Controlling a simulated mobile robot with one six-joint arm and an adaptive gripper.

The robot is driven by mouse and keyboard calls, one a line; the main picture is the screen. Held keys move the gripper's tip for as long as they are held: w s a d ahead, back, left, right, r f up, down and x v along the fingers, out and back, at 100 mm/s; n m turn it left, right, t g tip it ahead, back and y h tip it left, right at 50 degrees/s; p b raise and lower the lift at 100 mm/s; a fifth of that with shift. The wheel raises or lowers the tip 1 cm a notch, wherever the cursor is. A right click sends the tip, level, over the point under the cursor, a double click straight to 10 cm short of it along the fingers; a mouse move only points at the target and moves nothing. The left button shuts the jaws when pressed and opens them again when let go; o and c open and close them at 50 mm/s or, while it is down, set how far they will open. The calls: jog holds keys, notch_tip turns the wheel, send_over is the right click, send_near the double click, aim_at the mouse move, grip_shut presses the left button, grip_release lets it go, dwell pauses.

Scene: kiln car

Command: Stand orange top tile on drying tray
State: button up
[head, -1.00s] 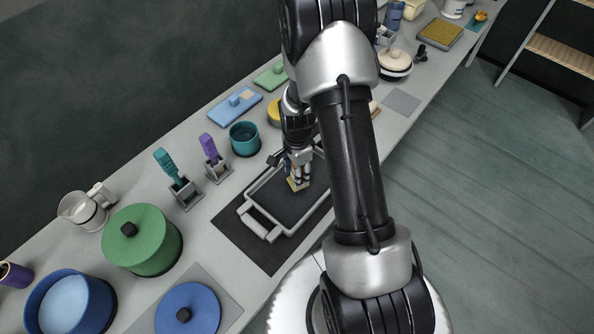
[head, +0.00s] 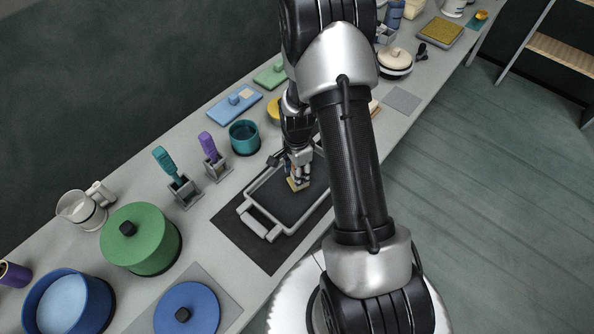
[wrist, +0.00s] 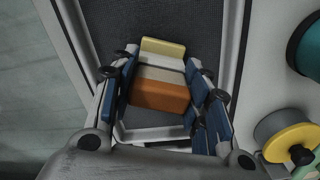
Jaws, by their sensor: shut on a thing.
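The tile (wrist: 160,95) is a block with an orange end, a pale middle and a yellow end. In the wrist view the orange end is nearest my gripper and the yellow end is farthest. My gripper (wrist: 161,88) is shut on it, with a blue-padded finger on each side. In the head view my gripper (head: 298,175) points down over the drying tray (head: 257,225), a dark tray with a pale grey rim and handle. The tile's yellowish lower part (head: 297,185) shows inside the rim. I cannot tell whether it touches the tray floor.
The tray lies on a dark mat (head: 228,222). A teal pot (head: 244,138), purple-handled (head: 209,146) and teal-handled (head: 166,162) tools in holders, and a green lidded pot (head: 145,245) stand left of it. A yellow lid (wrist: 290,143) is at the right in the wrist view.

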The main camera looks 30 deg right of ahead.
jog(key=shift+f, duration=0.2)
jog(key=o, duration=1.1)
jog(key=shift+o, duration=0.2)
jog(key=shift+r, duration=0.15)
jog(key=shift+r+p, duration=2.6)
jog(key=shift+r, duration=1.3)
notch_tip(320, 180, up, 12)
